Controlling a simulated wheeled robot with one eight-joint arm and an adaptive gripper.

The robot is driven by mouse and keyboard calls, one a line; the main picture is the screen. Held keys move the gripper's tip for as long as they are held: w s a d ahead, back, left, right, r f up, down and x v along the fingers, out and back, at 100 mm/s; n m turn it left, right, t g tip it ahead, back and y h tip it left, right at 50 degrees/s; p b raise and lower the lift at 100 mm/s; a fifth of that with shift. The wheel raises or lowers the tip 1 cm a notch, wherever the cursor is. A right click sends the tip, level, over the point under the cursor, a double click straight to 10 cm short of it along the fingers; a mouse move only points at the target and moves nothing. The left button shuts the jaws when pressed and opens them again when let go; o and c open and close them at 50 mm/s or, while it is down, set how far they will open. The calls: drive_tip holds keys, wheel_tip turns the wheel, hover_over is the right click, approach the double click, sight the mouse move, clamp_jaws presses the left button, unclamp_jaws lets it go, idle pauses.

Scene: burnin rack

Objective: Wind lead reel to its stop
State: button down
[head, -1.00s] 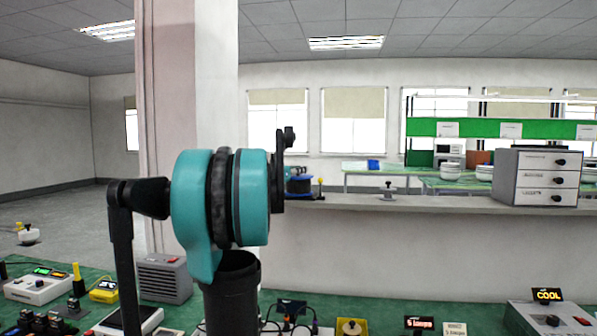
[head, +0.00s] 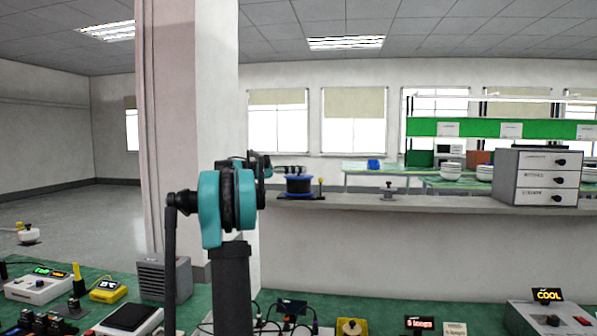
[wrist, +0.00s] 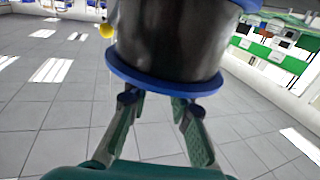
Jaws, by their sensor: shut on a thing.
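The lead reel (head: 299,186) is a dark drum with blue flanges, standing on the ledge in the head view. It fills the upper middle of the wrist view (wrist: 170,50), its top cut off by the frame. My gripper (head: 289,170) is at the reel's upper side in the head view, small and partly behind my arm. In the wrist view the two green-and-grey fingers (wrist: 156,104) reach to the blue flange, and their tips are hidden by it. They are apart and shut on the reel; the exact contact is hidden. A yellow-topped post (head: 321,183) stands right of the reel.
The ledge (head: 440,205) is clear between a small dark fixture (head: 388,190) and the grey drawer unit (head: 537,178). A pale pillar (head: 190,100) rises left of my arm. Several devices crowd the green bench below.

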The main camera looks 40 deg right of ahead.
drive_tip(key=shift+m+g+y, duration=0.4)
drive_tip(key=shift+m+g, duration=0.1)
drive_tip(key=shift+g, duration=0.1)
drive_tip(key=c, duration=1.4)
unclamp_jaws()
drive_tip(key=v, duration=1.2)
drive_tip(key=shift+w, duration=0.1)
